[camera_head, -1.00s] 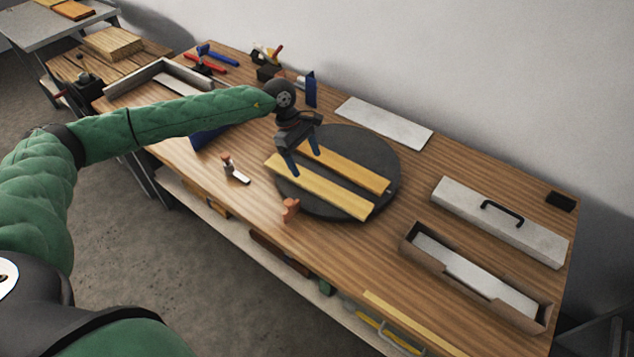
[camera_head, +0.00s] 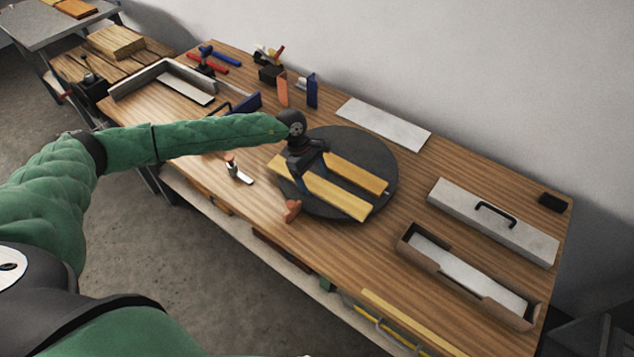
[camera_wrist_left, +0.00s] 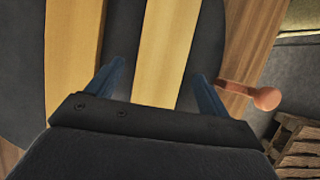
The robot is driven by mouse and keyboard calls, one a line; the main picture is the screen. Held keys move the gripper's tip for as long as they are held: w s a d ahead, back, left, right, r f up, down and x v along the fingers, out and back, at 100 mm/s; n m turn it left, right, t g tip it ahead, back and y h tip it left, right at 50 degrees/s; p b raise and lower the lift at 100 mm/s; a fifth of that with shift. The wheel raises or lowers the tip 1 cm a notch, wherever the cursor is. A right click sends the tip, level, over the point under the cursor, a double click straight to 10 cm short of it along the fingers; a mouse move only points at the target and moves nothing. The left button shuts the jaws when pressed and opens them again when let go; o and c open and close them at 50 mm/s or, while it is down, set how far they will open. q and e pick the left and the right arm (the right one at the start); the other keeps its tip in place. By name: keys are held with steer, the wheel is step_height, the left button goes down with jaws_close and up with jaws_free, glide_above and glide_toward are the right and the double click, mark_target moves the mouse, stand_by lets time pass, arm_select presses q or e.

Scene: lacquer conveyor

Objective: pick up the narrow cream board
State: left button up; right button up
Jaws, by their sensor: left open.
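Two pale wooden boards lie side by side on a dark round turntable (camera_head: 385,160). The front, paler cream board (camera_head: 330,193) also shows in the left wrist view (camera_wrist_left: 165,50), where it looks slightly narrower. The rear, yellower board (camera_head: 358,174) is at the left of the wrist view (camera_wrist_left: 75,50). My left gripper (camera_head: 312,172) is low over the left part of the front board. In the wrist view its open blue fingers (camera_wrist_left: 158,72) stand either side of that board, with gaps. I cannot tell how far down the fingertips reach. My right gripper is not in view.
An orange-brown handled piece (camera_head: 292,210) sits at the turntable's front edge, close to the right finger in the wrist view (camera_wrist_left: 250,94). A small tool (camera_head: 238,172) lies left of it. An open box (camera_head: 470,280) and a handled lid (camera_head: 495,222) lie right.

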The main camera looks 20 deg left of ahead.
arm_select(q)
steer(key=shift+f, duration=0.3)
arm_select(e)
steer(key=shift+s+f, duration=0.1)
steer(key=shift+s, duration=0.25)
arm_select(q)
steer(key=shift+d, duration=0.1)
steer(key=c, duration=1.2)
arm_select(e)
steer(key=shift+d, duration=0.15)
arm_select(q)
steer(key=shift+r, duration=0.1)
